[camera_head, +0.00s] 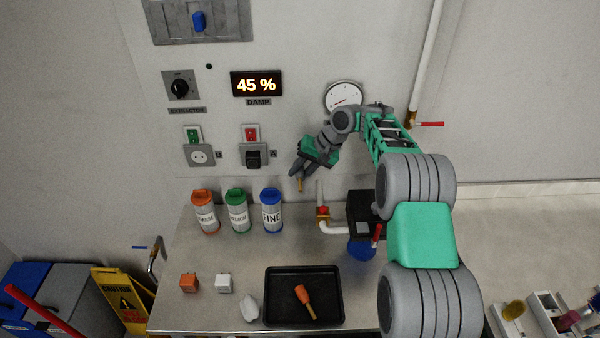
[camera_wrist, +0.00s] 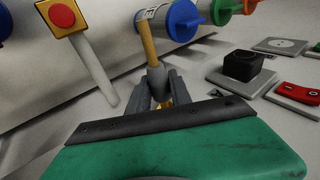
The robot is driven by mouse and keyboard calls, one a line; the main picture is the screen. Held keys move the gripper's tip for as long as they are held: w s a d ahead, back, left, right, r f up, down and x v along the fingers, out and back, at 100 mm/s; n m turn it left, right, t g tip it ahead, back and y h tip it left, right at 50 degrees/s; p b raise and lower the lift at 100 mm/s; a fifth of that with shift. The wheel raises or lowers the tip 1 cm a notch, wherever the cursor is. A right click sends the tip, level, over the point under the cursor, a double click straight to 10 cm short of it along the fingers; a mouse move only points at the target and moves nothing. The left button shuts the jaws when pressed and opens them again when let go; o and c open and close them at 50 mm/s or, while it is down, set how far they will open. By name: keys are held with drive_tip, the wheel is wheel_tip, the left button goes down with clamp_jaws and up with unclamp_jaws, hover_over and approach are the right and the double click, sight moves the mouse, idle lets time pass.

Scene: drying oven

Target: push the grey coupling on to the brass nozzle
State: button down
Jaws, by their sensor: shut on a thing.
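My gripper (camera_head: 299,171) is in front of the wall, above the back of the bench, with its fingers pointing down. It also shows in the wrist view (camera_wrist: 158,90), shut on a grey cylindrical piece (camera_wrist: 155,76) that looks like the coupling. A tan tube or rod (camera_wrist: 146,42) runs out of this piece, and hangs below the fingers in the head view (camera_head: 300,186). A small gold-coloured part (camera_wrist: 166,104) shows between the fingers; I cannot tell whether it is the brass nozzle or whether the coupling touches it. The fingers partly hide the coupling.
Orange, green and blue-lidded canisters (camera_head: 271,211) stand lower left. A black plug (camera_head: 254,158) sits on the wall. A black tray (camera_head: 275,310) lies at the bench front.

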drive_tip(key=shift+w, duration=0.85)
drive_tip(key=c, duration=1.1)
unclamp_jaws()
drive_tip(key=v, duration=0.8)
